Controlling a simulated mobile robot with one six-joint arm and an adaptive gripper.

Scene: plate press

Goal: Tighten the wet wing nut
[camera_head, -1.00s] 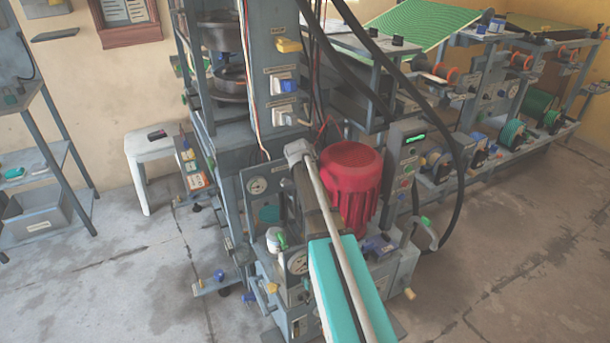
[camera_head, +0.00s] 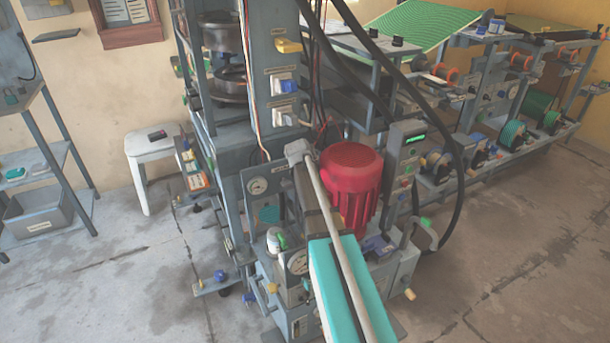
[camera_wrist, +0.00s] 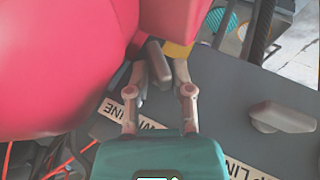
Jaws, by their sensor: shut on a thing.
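In the wrist view, my gripper (camera_wrist: 159,72) is shut on a grey wing nut (camera_wrist: 157,58) on a dark grey panel, with one finger on each side of it. A second grey wing nut (camera_wrist: 282,118) sits apart at the right of the panel. White label strips (camera_wrist: 150,123) ending in "LINE" lie by the nuts. Their first words are partly covered or cut off, so I cannot tell which nut is the wet one. In the head view, I cannot make out my fingers or the held nut.
The large red motor housing (camera_head: 350,185) fills the left of the wrist view, close beside my fingers. A yellow part (camera_wrist: 177,49) lies just beyond the held nut. Black hoses (camera_head: 455,150) arch over the machine.

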